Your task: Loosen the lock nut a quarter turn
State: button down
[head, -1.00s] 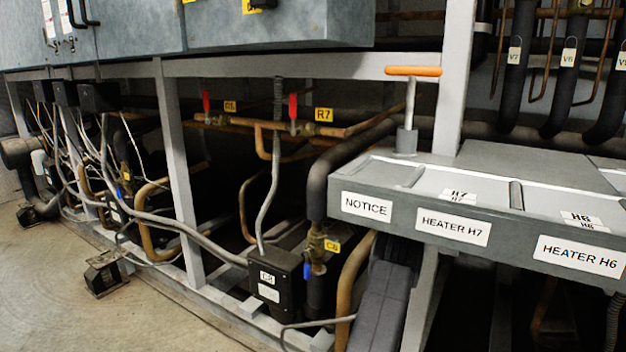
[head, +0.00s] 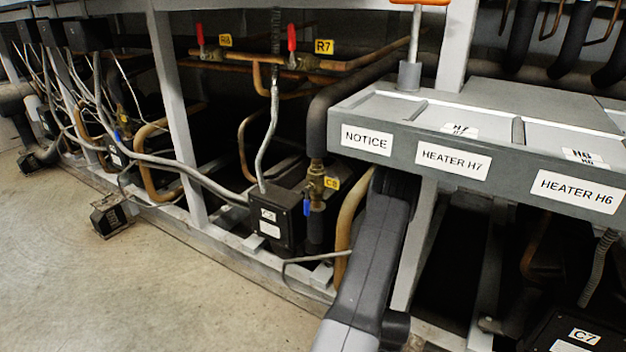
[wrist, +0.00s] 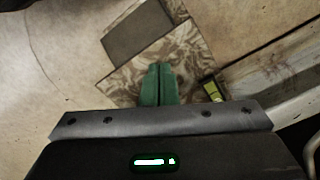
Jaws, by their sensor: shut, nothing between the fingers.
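I cannot pick out the lock nut in either view. A T-handled tool with an orange grip (head: 420,2) stands upright in a grey socket (head: 409,75) on the heater shelf in the head view; its top is cut by the picture edge. My gripper (wrist: 159,68) shows in the wrist view with its green fingers together and nothing between them. It is over the floor, above a brown-and-white patterned patch (wrist: 193,52). In the head view only my grey arm shows, in front of the rack; the gripper is out of that picture.
The grey heater shelf (head: 385,170), labelled NOTICE, HEATER H7 and HEATER H6, juts out at right. A brass valve with a blue lever (head: 307,207), tagged C8, and a red lever (head: 291,38), tagged R7, sit among pipes. Open floor (head: 150,285) lies at left.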

jog(key=shift+a, duration=0.1)
notch_tip(320, 180, up, 6)
jog(key=p, duration=0.6)
jog(key=shift+s+r, duration=0.1)
